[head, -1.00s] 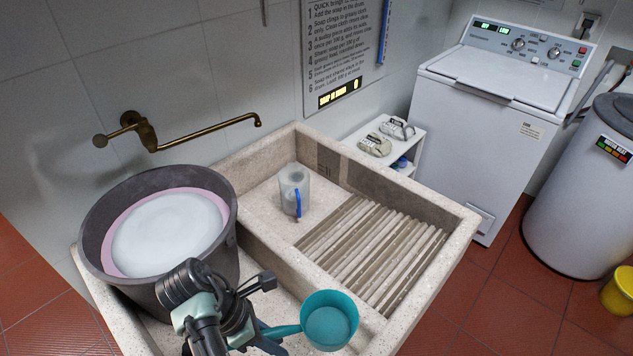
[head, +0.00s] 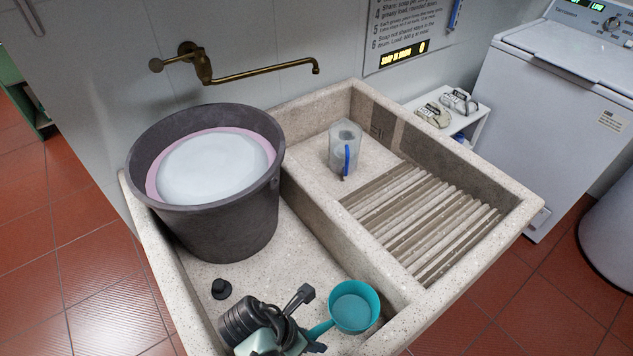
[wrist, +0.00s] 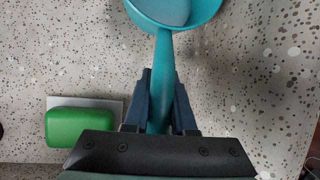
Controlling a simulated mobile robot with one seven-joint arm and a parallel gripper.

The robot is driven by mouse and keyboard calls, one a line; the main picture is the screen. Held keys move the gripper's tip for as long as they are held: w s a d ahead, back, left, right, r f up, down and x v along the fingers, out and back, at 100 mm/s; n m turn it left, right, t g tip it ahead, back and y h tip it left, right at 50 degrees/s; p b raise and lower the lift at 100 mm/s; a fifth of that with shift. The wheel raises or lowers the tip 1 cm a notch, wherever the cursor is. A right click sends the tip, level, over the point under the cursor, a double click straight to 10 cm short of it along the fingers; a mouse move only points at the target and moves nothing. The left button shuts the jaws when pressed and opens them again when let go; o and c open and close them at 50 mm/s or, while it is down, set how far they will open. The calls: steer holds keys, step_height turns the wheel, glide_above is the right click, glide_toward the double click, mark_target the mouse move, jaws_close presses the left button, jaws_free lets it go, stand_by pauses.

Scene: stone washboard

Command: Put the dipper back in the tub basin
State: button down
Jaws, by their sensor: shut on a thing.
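The teal dipper (head: 355,306) has a round cup and a straight handle. My gripper (head: 314,346) is shut on its handle, and the wrist view shows the dark fingers (wrist: 161,88) on both sides of the handle (wrist: 164,62). The cup is at the top of the wrist view, partly cut off. In the head view the dipper appears over the front right of the tub basin (head: 295,250), the left compartment of the speckled stone sink, close to the divider. I cannot tell whether it touches the basin floor.
A dark bucket (head: 225,225) with pale contents fills the basin's back left. A black plug (head: 221,289) lies in front of it. A clear jug (head: 345,150) stands beyond the divider, near the ribbed washboard (head: 425,215). A green block (wrist: 78,128) shows in the wrist view.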

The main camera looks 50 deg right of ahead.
steer(key=shift+f+b, duration=0.4)
steer(key=shift+f, duration=1.45)
steer(key=shift+f, duration=0.2)
steer(key=c, duration=0.7)
jaws_free()
steer(key=shift+c, duration=0.2)
steer(key=shift+r, duration=0.1)
